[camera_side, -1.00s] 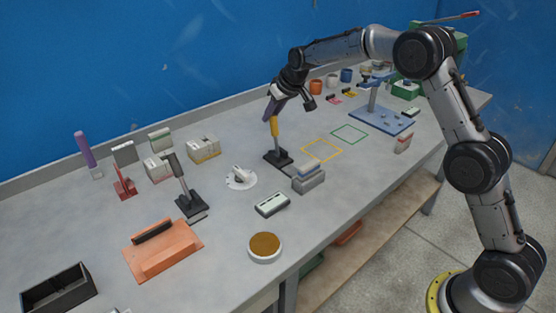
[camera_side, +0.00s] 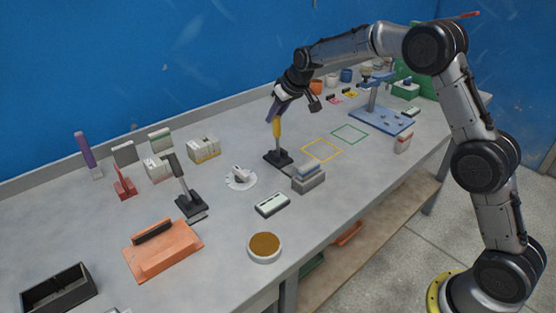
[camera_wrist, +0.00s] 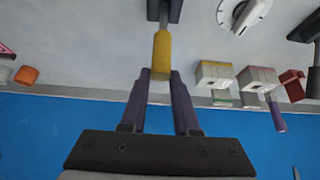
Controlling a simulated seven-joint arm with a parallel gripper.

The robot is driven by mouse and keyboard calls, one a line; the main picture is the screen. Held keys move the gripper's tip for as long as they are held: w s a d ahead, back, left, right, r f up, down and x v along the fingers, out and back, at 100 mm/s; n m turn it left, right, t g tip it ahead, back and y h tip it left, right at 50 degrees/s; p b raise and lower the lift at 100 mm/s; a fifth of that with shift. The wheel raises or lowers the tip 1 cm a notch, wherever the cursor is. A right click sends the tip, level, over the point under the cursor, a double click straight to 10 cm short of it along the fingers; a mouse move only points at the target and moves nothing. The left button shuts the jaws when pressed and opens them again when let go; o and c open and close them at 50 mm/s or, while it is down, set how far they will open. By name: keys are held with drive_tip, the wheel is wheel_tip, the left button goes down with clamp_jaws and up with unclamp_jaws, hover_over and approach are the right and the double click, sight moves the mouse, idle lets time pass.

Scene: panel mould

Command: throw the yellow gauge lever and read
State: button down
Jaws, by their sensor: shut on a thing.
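The yellow gauge lever (camera_side: 277,128) stands near upright on its black base (camera_side: 278,158) in the middle of the bench. My gripper (camera_side: 273,113) is at the top of the lever's yellow handle, coming from above. In the wrist view the purple fingers of my gripper (camera_wrist: 160,73) are shut on the end of the yellow handle (camera_wrist: 161,52), one on each side. The black base (camera_wrist: 164,8) is partly cut off at the top edge there. A small dark box with a pale display (camera_side: 272,204) lies in front of the lever; its reading is too small to make out.
A grey stepped block (camera_side: 308,180) stands close to the right of the lever base, and a white dial (camera_side: 240,178) to its left. A black-handled lever (camera_side: 184,187) stands further left. Yellow (camera_side: 321,150) and green (camera_side: 349,134) outlines mark bare bench at right.

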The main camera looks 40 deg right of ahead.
drive_tip(key=shift+s+r, duration=0.1)
drive_tip(key=shift+r, duration=0.1)
drive_tip(key=shift+s, duration=0.7)
drive_tip(key=shift+s+f, duration=0.1)
drive_tip(key=shift+s, duration=0.7)
drive_tip(key=shift+s+f, duration=0.1)
drive_tip(key=shift+s, duration=0.05)
